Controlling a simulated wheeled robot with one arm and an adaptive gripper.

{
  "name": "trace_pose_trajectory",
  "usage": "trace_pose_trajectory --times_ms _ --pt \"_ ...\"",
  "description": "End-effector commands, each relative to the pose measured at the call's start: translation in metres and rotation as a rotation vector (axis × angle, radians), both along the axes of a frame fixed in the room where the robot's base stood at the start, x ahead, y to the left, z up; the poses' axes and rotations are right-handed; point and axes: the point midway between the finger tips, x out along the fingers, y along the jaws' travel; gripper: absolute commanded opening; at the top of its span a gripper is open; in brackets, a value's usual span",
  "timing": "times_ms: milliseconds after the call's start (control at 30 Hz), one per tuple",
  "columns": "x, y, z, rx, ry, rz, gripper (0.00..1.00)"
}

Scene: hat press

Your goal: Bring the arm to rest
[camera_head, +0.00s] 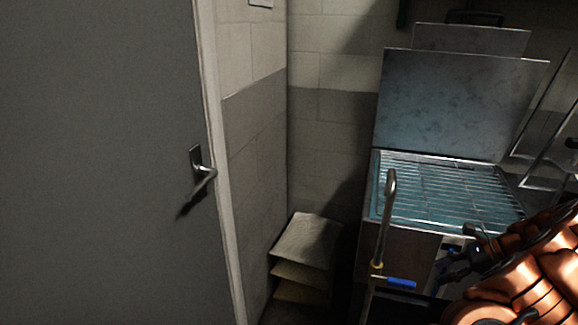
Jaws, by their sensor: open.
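My arm, copper-coloured, reaches in from the lower right corner. My gripper (452,268), dark and small in the picture, points left at the arm's end. It is open, and I see nothing between its fingers. It appears in front of the lower front of a metal unit with a wire rack (445,190) and a raised metal lid (455,105). I cannot tell how far it is from that front. The rest of the arm is cut off by the picture's edge.
A bent metal pipe (385,220) with a blue lever (401,283) stands left of my gripper. A grey door (95,160) with a metal handle (201,172) fills the left. Thin metal frames stand at the right.

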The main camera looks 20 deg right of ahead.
Motion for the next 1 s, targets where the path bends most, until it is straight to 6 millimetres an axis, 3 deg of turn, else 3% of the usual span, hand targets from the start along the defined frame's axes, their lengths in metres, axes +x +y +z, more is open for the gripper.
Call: trace_pose_trajectory --times_ms 267,367,567,700,1000 --pt "0.0 0.0 0.0 0.0 0.0 0.0 0.46" --pt "0.015 0.024 0.013 -0.026 -0.019 0.085 0.46" --pt "0.041 0.084 0.038 -0.086 -0.063 0.283 0.46" --pt "0.053 0.138 0.056 -0.143 -0.097 0.46 0.46" --pt "0.046 0.252 0.087 -0.264 -0.169 0.859 0.46"
